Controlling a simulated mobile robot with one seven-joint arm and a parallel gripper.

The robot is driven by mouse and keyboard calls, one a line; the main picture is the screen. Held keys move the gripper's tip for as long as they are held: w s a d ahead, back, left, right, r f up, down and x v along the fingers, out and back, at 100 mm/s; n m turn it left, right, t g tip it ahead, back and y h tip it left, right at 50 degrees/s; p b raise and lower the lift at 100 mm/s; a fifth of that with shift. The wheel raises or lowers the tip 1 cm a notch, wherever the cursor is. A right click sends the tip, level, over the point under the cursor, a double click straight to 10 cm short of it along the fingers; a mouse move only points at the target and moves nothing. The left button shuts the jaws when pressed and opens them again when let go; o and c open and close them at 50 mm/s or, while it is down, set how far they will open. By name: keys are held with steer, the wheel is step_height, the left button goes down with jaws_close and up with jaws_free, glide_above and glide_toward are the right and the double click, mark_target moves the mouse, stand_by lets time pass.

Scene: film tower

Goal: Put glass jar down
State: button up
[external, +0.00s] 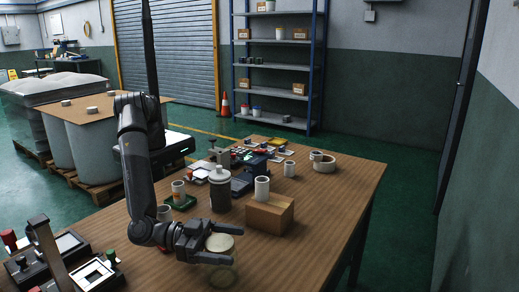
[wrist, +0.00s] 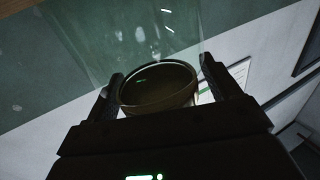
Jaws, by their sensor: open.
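A clear glass jar with a round cream top (external: 221,243) is at the near edge of the table (external: 320,215), in front of the cardboard box. Its faint see-through body shows below the top; I cannot tell for sure whether its base touches the table. My gripper (external: 232,246) is open, with one finger on each side of the jar near its top. In the wrist view the jar's dark round end (wrist: 158,88) lies between my open fingers (wrist: 162,70), and its clear body extends up the picture. Finger contact is not clear.
A dark canister (external: 220,190) stands beside the box. A control panel (external: 95,272) is at the near left. The table's right side is clear.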

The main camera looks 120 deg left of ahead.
steer(key=v, duration=1.2)
steer(key=w+a+r+m+h, duration=0.15)
steer(key=a+r+h, duration=0.25)
steer(key=r, duration=0.6)
steer(key=w+a+r+m+h, duration=0.1)
steer(key=w+a+r+h, duration=0.25)
steer(key=r, duration=0.65)
steer(key=s+a+r+m+g+h, duration=0.2)
steer(key=s+a+r+g+h, duration=0.1)
steer(key=s+a+r, duration=0.65)
steer(key=s+a+r+m+g, duration=0.1)
steer(key=s+a+r+g, duration=0.2)
steer(key=s+a, duration=1)
steer(key=s+a+f+g+y, duration=0.1)
steer(key=s+a, duration=0.3)
steer(key=s, duration=0.4)
steer(key=s+a+f+g+y, duration=0.1)
steer(key=s+a+f, duration=0.3)
steer(key=s, duration=0.4)
steer(key=s+a+f+g+y, duration=0.1)
steer(key=s+a+f+g, duration=0.2)
steer(key=s, duration=0.6)
steer(key=shift+a+n, duration=0.45)
steer(key=shift+a, duration=0.05)
steer(key=shift+o, duration=0.2)
steer(key=shift+r+y, duration=0.1)
steer(key=shift+y, duration=0.15)
